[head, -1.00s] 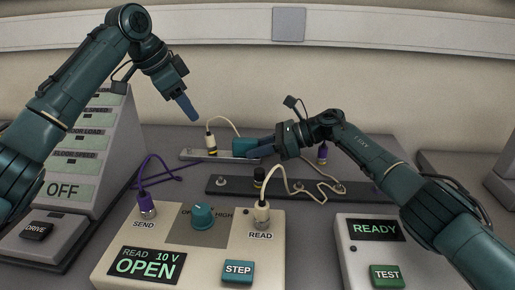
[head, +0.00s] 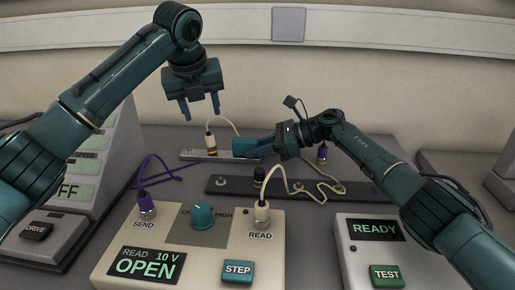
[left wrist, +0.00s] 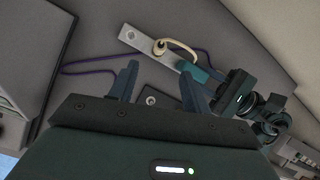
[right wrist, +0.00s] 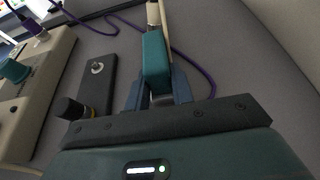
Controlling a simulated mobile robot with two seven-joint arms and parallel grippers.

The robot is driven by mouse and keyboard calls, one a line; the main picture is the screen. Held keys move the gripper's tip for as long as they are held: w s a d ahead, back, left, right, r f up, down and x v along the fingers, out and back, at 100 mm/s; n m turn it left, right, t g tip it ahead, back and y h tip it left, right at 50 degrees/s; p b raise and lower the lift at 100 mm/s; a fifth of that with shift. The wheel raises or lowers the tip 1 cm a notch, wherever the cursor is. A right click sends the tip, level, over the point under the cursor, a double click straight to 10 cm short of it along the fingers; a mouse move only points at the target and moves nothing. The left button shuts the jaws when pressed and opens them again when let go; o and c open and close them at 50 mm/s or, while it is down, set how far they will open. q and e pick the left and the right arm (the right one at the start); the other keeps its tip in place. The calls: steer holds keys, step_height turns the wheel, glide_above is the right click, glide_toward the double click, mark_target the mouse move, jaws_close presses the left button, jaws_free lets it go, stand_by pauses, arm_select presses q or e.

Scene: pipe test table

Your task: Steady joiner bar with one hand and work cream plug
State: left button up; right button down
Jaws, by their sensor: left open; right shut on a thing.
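The joiner bar (head: 190,155) is a light grey strip lying at the back of the table, with a teal grip block (head: 245,147) at its right end. My right gripper (head: 262,151) is shut on the teal block, seen closely in the right wrist view (right wrist: 155,60). My left gripper (head: 200,108) is open and empty, pointing down above the cream plug, apart from it.
A dark bar (head: 230,187) with studs and a black plug (head: 259,178) lies in front. The cream box (head: 200,265) reads OPEN and carries purple SEND and cream READ plugs. A READY box (head: 365,260) stands right, a drive console (head: 75,190) left. A purple lead trails behind.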

mark_target(209, 136)
arm_select(q)
steer(key=x, duration=1.1)
steer(key=shift+w+f, duration=0.15)
steer(key=shift+f, duration=0.2)
steer(key=shift+c, duration=0.3)
jaws_close()
steer(key=c, duration=0.6)
jaws_free()
jaws_close()
steer(key=n+y, duration=0.1)
steer(key=n, duration=0.1)
steer(key=n+y, duration=0.1)
steer(key=n, duration=0.2)
steer(key=shift+a, duration=0.1)
steer(key=shift+n, duration=0.3)
